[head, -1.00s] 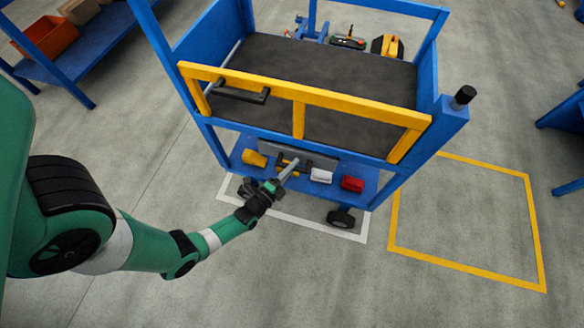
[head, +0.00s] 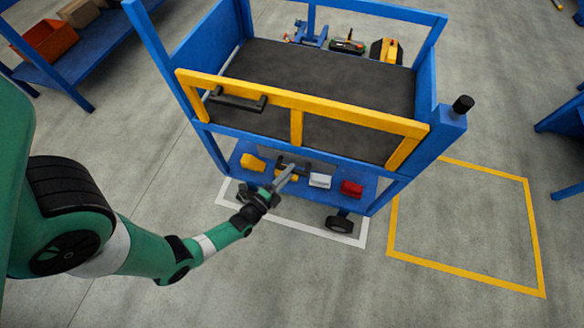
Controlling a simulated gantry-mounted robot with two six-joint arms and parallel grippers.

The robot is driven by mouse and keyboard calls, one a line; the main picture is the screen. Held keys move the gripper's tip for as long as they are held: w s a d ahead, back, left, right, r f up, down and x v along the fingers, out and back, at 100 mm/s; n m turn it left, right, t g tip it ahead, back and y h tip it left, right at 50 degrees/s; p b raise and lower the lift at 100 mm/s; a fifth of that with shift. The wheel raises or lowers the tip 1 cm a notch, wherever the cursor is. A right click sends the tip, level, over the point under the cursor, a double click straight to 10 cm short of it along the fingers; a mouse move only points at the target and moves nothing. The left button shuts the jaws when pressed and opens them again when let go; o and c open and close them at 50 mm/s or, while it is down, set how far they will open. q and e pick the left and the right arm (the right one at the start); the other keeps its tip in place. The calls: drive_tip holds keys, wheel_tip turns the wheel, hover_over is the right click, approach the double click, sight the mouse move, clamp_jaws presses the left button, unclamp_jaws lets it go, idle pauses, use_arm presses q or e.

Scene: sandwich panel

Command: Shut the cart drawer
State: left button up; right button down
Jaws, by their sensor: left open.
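The blue cart (head: 446,130) stands in front of me, with a yellow rail (head: 330,111) and a dark top surface. The drawer is mostly hidden under the top. A dark handle-like part (head: 297,160) shows below the cart's front edge, but how far the drawer stands out cannot be told. My left gripper (head: 287,174) is open, its fingers pointing up and right at that part; contact cannot be made out. My right gripper is not in view.
The lower shelf (head: 348,206) holds a yellow item (head: 252,162), a white box (head: 320,180) and a red box (head: 351,188). A black handle (head: 237,101) sits by the yellow rail. Floor inside the yellow outline (head: 466,276) is clear.

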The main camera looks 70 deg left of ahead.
use_arm(q)
drive_tip(key=p+v, duration=0.1)
drive_tip(key=v, duration=0.8)
drive_tip(key=shift+s+p, duration=0.3)
drive_tip(key=shift+d, duration=0.1)
